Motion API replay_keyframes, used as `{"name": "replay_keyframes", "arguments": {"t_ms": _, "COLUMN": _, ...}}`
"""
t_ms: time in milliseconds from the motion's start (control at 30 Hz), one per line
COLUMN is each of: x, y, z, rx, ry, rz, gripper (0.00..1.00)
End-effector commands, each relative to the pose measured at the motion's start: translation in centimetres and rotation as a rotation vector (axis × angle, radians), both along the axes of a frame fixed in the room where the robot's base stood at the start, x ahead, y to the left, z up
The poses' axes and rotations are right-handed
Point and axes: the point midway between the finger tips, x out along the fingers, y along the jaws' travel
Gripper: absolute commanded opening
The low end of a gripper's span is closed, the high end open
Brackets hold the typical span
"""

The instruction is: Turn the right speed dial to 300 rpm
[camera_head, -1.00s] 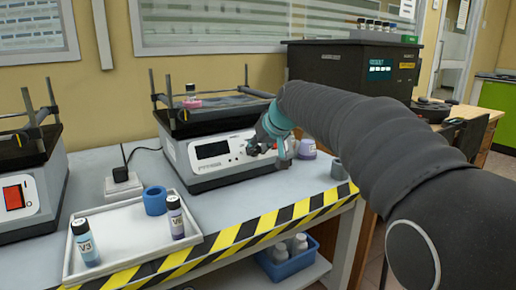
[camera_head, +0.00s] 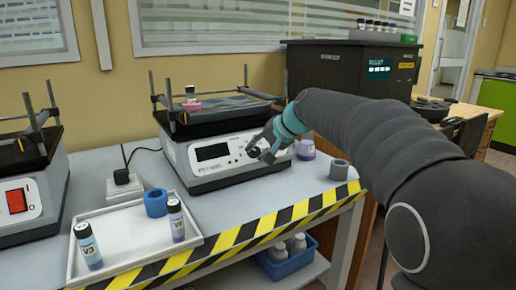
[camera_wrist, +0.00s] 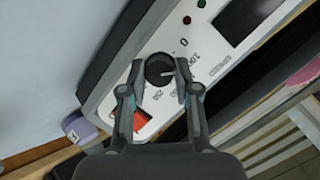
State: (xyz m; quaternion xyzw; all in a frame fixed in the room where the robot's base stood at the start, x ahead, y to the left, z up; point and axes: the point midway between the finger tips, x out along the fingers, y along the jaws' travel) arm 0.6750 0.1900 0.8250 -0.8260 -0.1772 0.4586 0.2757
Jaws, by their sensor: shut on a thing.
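The right speed dial (camera_wrist: 160,69) is a round black knob with a pale pointer mark, on the white front panel of the right shaker (camera_head: 188,160). In the wrist view printed numbers ring the dial, and the mark points to the picture's right, near what looks like 100. My gripper (camera_wrist: 160,92) has one finger on each side of the dial and is shut on it. In the head view my gripper (camera_head: 258,150) is at the panel, right of the dark display (camera_head: 212,152), and partly covers the dial. A red switch (camera_wrist: 141,119) lies beside my fingers.
A purple-labelled bottle (camera_head: 306,149) and a grey ring (camera_head: 339,169) stand right of the shaker. A white tray (camera_head: 130,235) with vials and a blue ring (camera_head: 156,202) is in front at left. Another shaker (camera_head: 45,190) stands at far left.

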Motion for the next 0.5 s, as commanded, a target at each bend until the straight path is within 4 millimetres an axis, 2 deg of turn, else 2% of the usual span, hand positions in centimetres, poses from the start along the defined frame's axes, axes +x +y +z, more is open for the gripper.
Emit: {"name": "replay_keyframes", "arguments": {"t_ms": 500, "x": 0.06, "y": -0.26, "z": -0.27, "rx": 0.360, "ry": 0.243, "rz": -0.231, "gripper": 0.00}}
